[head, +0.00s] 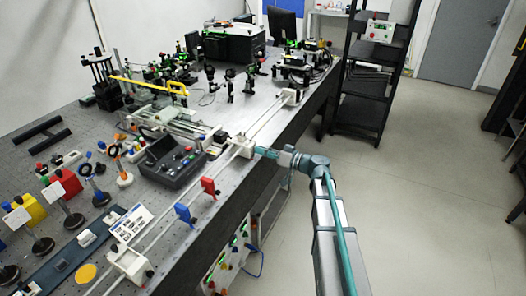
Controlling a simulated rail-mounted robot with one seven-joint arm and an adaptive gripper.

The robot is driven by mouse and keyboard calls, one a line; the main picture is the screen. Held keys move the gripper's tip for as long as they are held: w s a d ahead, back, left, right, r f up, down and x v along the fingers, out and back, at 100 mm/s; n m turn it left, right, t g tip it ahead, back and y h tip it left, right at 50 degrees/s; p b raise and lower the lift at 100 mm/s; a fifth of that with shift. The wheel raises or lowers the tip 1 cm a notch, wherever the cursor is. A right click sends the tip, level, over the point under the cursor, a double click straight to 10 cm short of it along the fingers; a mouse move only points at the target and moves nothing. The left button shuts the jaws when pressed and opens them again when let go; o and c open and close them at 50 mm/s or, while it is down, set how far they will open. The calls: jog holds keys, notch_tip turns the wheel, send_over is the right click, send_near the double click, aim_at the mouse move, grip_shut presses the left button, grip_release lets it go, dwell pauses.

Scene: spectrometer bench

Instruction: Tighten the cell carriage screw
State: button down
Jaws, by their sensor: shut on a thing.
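My arm reaches in from the lower right over the bench edge. My gripper (256,150) is at the side of a white carriage block (240,143) on the long rail. It is shut on a small part at the carriage's side, most likely the carriage screw. The screw itself is hidden by the fingers or too small to make out. The rail (165,222) runs from the lower left to the upper right along the bench's front edge.
Other white blocks sit on the rail at the near end (130,262) and far end (289,97). A dark control box (172,160) is left of the carriage. Floor on the right is clear.

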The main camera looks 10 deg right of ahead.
jog(key=shift+f+m+b, duration=0.1)
jog(key=shift+m+b, duration=0.3)
jog(key=m, duration=2.1)
jog(key=shift+p, duration=0.3)
jog(key=shift+m, duration=0.3)
jog(key=c, duration=1.1)
grip_release()
jog(key=shift+d, duration=0.1)
